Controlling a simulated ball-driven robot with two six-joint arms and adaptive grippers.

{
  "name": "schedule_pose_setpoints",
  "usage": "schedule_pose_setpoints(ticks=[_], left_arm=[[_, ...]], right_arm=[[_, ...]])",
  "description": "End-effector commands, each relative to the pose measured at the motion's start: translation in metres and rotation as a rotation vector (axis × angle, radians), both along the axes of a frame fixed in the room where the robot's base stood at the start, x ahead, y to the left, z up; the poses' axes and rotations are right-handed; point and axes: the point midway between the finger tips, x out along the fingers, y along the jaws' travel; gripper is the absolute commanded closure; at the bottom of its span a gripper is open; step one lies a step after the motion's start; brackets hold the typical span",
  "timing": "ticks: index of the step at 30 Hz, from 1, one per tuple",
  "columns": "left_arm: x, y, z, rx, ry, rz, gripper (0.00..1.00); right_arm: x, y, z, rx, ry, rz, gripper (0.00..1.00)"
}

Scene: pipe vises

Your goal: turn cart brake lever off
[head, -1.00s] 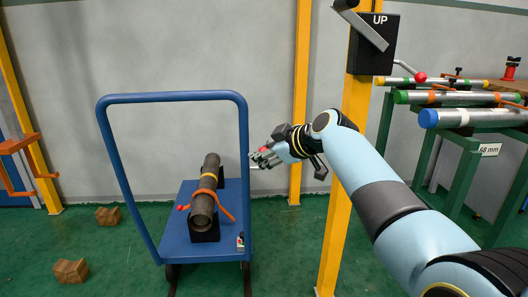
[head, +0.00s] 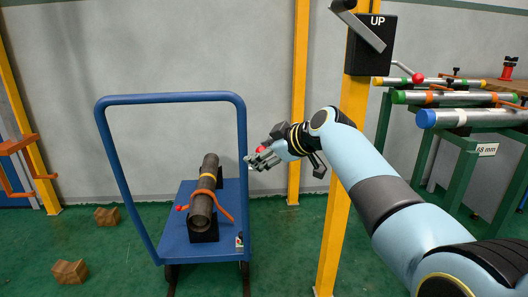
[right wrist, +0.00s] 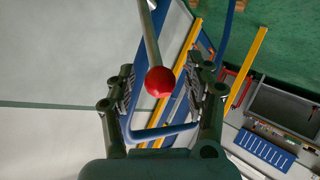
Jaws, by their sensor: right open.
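The blue push cart (head: 213,248) stands on the green floor with its tall blue handle frame. My right gripper (head: 252,163) is by the right post of that frame, fingers pointing left toward it. A lever with a red ball knob (head: 261,149) shows at my right gripper. In the right wrist view the knob (right wrist: 160,80) and its grey rod lie between the two spread fingers of my right gripper (right wrist: 163,92). The gripper is open; I cannot tell whether a finger touches the knob. My left gripper is not in view.
A dark pipe (head: 204,190) lies on the cart, held by an orange strap. A yellow post (head: 345,200) carries a black UP box (head: 371,44) with a lever. A green rack (head: 458,165) with several pipes stands right. Wooden blocks (head: 70,272) lie on the floor left.

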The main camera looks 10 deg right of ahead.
Motion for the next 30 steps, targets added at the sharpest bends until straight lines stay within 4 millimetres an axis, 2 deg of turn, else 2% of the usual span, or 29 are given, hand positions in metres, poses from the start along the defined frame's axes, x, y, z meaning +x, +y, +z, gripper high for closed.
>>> schedule_pose_setpoints(ticks=[5,8,15,21,30], left_arm=[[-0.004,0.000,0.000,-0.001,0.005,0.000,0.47],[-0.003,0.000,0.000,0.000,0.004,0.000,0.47],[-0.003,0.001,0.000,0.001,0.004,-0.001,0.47],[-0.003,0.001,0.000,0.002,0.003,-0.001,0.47],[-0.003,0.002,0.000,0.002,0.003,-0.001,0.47]], right_arm=[[-0.007,-0.005,0.004,0.000,-0.001,-0.001,0.47],[-0.017,-0.014,0.011,-0.001,-0.002,-0.001,0.47],[-0.054,-0.041,0.038,-0.002,-0.002,-0.002,0.47],[-0.076,-0.058,0.054,-0.001,-0.001,-0.001,0.47],[-0.084,-0.063,0.059,-0.001,0.001,0.000,0.47]])
